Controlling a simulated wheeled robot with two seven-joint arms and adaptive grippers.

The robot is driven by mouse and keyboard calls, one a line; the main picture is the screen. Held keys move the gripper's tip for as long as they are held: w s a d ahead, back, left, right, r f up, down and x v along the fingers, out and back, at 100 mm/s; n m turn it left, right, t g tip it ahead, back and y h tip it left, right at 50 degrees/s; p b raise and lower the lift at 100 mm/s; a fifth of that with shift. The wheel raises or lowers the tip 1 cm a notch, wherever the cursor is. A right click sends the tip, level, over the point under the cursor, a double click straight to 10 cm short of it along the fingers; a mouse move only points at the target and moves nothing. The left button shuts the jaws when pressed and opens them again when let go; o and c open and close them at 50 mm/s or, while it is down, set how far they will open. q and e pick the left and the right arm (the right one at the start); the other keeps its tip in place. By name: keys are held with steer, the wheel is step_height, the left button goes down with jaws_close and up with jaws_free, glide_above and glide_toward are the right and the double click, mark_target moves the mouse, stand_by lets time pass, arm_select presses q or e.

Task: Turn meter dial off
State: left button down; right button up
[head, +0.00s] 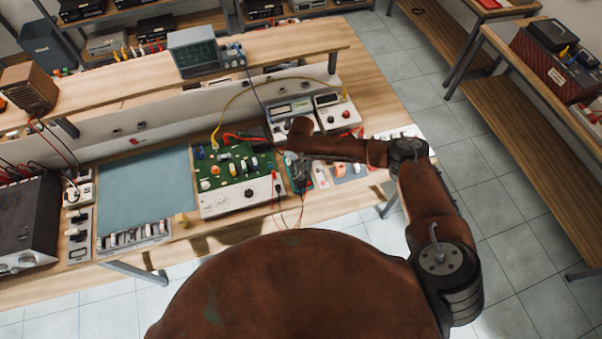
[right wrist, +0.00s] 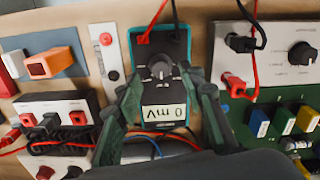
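The meter (right wrist: 172,42) is a small teal-edged box with a dark face, seen upside down in the middle of the right wrist view. Its round grey dial (right wrist: 160,68) has a pale pointer mark. Its display (right wrist: 164,117) reads "0 mV". My right gripper (right wrist: 159,80) is open, with one green finger on each side of the dial; whether either finger touches it I cannot tell. In the head view the meter (head: 301,183) is on the bench's front edge, partly hidden by my right arm. My left gripper is not in view.
A green circuit board (head: 232,170) is left of the meter, with a blue mat (head: 148,186) farther left. Red and black leads run from the meter. White instruments (head: 337,111) with a yellow cable stand behind my right arm. Tiled floor (head: 500,220) is clear on the right.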

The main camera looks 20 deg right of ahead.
mark_target(301, 175)
steer(key=shift+f, duration=1.9)
steer(key=shift+c, duration=0.5)
jaws_close()
